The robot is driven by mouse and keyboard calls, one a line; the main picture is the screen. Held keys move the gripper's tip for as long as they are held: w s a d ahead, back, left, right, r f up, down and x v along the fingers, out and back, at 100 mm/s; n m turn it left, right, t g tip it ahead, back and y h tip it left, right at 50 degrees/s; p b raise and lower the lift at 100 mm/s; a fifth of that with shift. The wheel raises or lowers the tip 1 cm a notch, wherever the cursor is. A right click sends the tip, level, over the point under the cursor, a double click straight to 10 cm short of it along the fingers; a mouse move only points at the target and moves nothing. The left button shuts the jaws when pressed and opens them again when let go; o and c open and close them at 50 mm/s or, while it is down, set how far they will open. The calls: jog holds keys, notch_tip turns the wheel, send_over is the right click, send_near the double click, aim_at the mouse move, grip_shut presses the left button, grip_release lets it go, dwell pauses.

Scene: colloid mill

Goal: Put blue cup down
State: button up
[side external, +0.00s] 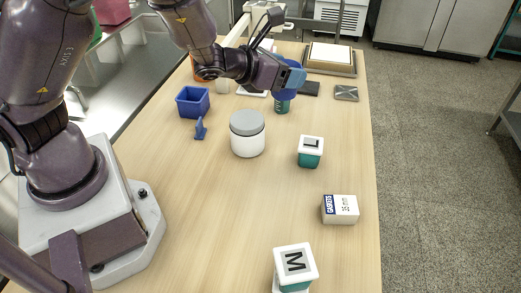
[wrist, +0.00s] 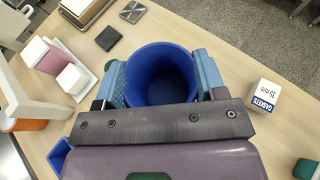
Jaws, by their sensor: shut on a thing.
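The blue cup (wrist: 160,75) is round, hollow and dark blue, with its open mouth facing the wrist camera. My gripper (wrist: 161,82) is shut on it, with a light blue finger on each side. In the side external view my gripper (side external: 292,78) is at the far part of the table, and the cup is largely hidden by the fingers. A teal container (side external: 282,105) shows just below the gripper; I cannot tell whether the cup touches it. The inside of the cup looks empty.
A white jar with grey lid (side external: 247,135), a teal white-lidded box (side external: 310,151), a gaskets box (side external: 340,209) and an M box (side external: 295,265) stand nearer. A blue bin (side external: 193,101) is left. A metal plate (side external: 346,93) lies right. The table's front middle is clear.

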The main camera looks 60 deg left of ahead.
jog(key=s+d+f, duration=0.5)
jog(key=d+f, duration=0.2)
jog(key=f, duration=0.1)
jog(key=n+g+y, duration=0.1)
jog(key=n+y, duration=0.4)
send_over(249, 192)
notch_tip(249, 192, down, 3)
jog(key=shift+f, duration=3.65)
jog(key=shift+f, duration=0.15)
jog(key=o, duration=0.9)
jog(key=shift+w, duration=0.1)
